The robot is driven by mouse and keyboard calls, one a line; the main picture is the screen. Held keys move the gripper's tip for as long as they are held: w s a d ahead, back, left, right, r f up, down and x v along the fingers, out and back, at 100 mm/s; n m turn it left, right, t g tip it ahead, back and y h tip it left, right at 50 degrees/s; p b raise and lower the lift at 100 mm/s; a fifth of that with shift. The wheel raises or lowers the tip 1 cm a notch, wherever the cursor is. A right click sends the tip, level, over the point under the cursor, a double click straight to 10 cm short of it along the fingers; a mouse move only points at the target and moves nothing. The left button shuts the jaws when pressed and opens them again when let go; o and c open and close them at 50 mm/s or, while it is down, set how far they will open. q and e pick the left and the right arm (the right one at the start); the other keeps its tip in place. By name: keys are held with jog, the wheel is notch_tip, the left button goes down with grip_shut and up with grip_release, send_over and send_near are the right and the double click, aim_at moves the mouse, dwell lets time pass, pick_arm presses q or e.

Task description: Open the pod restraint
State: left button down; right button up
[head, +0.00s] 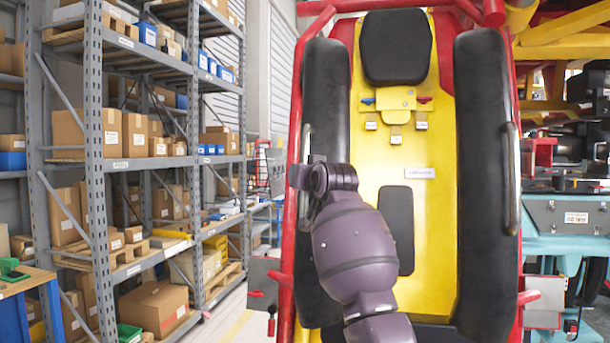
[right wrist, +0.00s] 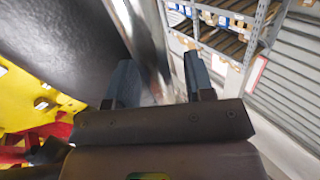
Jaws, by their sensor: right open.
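The pod has a yellow back panel (head: 404,150) and a black headrest (head: 396,46) inside a red tube frame. A long black padded restraint bar runs down each side: the left one (head: 325,100) and the right one (head: 482,130). Each carries a metal handle, the left one (head: 305,145) and the right one (head: 512,180). My right gripper (head: 297,176) is at the left handle, its fingers mostly hidden in the head view. In the right wrist view its two fingers (right wrist: 160,82) are apart, with the metal handle (right wrist: 147,35) between them. My left gripper is not in view.
Tall grey shelving (head: 95,150) with cardboard boxes stands at left, beyond a strip of open floor. Yellow beams (head: 570,40) and a teal machine cabinet (head: 570,225) are close on the right. Grey boxes with red levers flank the pod's lower sides.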

grip_shut()
dwell(0.3)
